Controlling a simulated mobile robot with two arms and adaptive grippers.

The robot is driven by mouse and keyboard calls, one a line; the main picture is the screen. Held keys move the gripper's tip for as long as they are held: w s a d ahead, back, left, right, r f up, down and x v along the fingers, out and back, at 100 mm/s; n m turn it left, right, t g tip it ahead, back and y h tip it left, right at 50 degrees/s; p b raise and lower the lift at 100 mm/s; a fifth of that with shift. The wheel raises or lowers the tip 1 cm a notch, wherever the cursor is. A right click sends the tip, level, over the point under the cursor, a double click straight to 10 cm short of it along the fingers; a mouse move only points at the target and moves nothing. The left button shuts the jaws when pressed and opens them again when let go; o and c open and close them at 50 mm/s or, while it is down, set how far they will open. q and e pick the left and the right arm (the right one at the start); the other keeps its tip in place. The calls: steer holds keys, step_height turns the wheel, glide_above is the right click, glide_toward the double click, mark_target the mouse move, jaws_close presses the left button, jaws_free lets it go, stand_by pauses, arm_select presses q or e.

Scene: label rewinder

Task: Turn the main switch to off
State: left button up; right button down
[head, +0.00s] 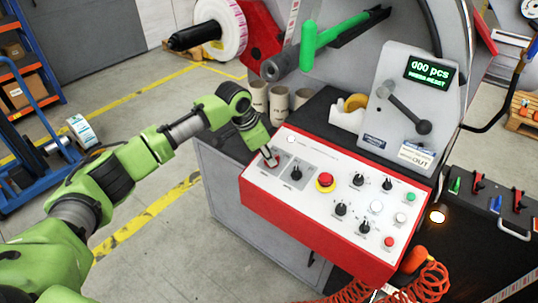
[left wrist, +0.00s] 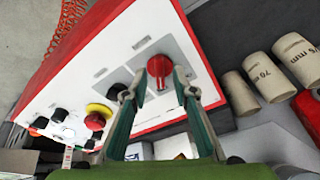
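The main switch is a red rotary knob on a grey plate at the left end of the white control panel (head: 325,197). In the left wrist view the red switch (left wrist: 160,67) shows just beyond the fingertips, with its narrow handle roughly in line with the gap between them. My left gripper (head: 267,154) points down at the switch in the head view and partly hides it. In the left wrist view the left gripper (left wrist: 156,88) has its two fingers apart, one on each side of the switch handle. Contact cannot be told. My right gripper is not in view.
A black knob (head: 296,173) sits close beside the switch, then a red emergency button (head: 325,182) on yellow. Several more knobs and buttons lie to the right. Cardboard cores (head: 279,103) stand behind the panel. A counter display unit (head: 408,105) rises at the back right.

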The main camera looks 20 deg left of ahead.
arm_select(q)
steer(key=shift+w+d+f, duration=0.15)
steer(key=shift+w+f, duration=0.05)
steer(key=shift+f, duration=0.45)
jaws_close()
